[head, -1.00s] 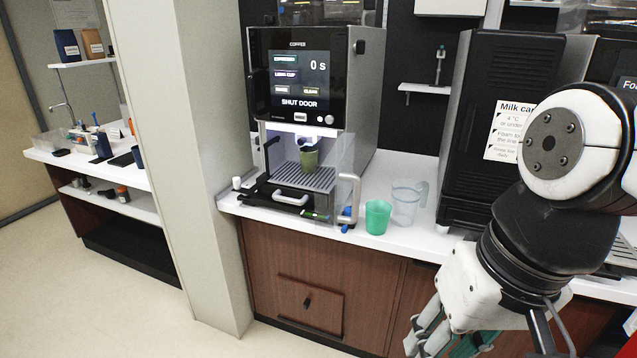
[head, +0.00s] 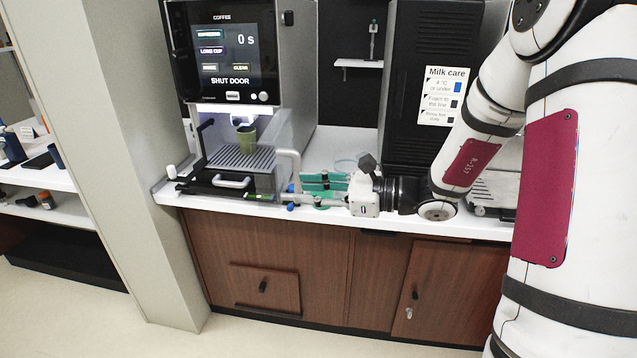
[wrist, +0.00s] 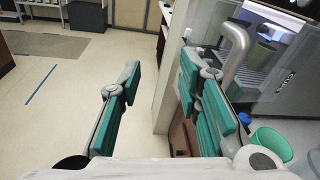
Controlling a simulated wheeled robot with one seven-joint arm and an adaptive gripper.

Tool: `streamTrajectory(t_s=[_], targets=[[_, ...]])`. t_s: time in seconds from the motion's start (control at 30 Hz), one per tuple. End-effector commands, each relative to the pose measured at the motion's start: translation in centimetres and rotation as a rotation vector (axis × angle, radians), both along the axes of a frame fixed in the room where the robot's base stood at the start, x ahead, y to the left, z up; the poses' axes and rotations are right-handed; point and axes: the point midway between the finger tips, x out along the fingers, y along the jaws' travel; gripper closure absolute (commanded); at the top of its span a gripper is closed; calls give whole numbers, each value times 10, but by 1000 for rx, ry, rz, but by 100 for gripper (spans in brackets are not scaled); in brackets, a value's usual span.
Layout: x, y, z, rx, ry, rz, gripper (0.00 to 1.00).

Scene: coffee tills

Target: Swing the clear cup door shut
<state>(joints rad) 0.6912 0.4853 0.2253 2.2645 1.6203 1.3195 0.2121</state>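The clear cup door (head: 265,165) stands open at the right front of the coffee machine (head: 228,60), jutting outward. Its grey bar handle (head: 291,168) is on the door's outer edge. The handle also shows in the wrist view (wrist: 236,48), just right of the right finger. My gripper (head: 302,190) is low beside the handle, pointing left. In the wrist view my gripper (wrist: 158,78) is open with nothing between its fingers. Whether the right finger touches the handle I cannot tell. The machine's screen reads "SHUT DOOR". An olive-green cup (head: 246,139) stands inside on the drip grate.
A teal cup (wrist: 272,142) stands on the counter by the gripper, largely hidden in the head view. A clear jug (head: 352,164) is behind my gripper. A pillar (head: 110,130) rises left of the counter. Blue and green small items lie near the door's foot.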

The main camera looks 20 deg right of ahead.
Motion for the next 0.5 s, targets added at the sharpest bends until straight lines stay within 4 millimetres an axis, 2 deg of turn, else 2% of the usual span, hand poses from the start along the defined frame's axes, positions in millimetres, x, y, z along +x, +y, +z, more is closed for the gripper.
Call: streamTrajectory(t_s=[0.03,0.1,0.2,0.33,0.5], targets=[[12,-17,-9,59,22,-66,68],[24,-36,-17,122,40,-141,68],[35,-54,-25,179,54,-211,68],[40,-64,-29,207,61,-247,68],[43,-61,-29,207,61,-247,68]])
